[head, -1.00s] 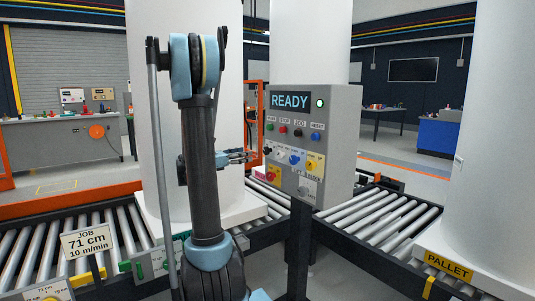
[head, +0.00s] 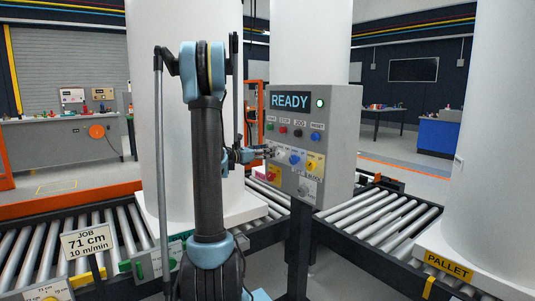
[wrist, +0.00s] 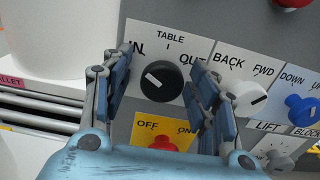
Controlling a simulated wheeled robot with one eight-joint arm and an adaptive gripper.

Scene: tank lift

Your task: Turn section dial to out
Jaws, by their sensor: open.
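The black dial (wrist: 161,82) on the panel is marked TABLE, with IN at its left and OUT at its right. Its white pointer line slants up and left, toward IN. My gripper (wrist: 163,78) is open, with one finger to the left of the dial and one to the right. I cannot tell how far the fingertips reach along the knob. In the head view my gripper (head: 264,153) is at the left side of the control panel (head: 338,152) and covers the dial.
A white BACK/FWD knob (wrist: 245,97) is close to my right finger. A blue DOWN/UP knob (wrist: 302,110) is further right. A red knob on a yellow OFF/ON plate (wrist: 148,126) is just below the dial.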

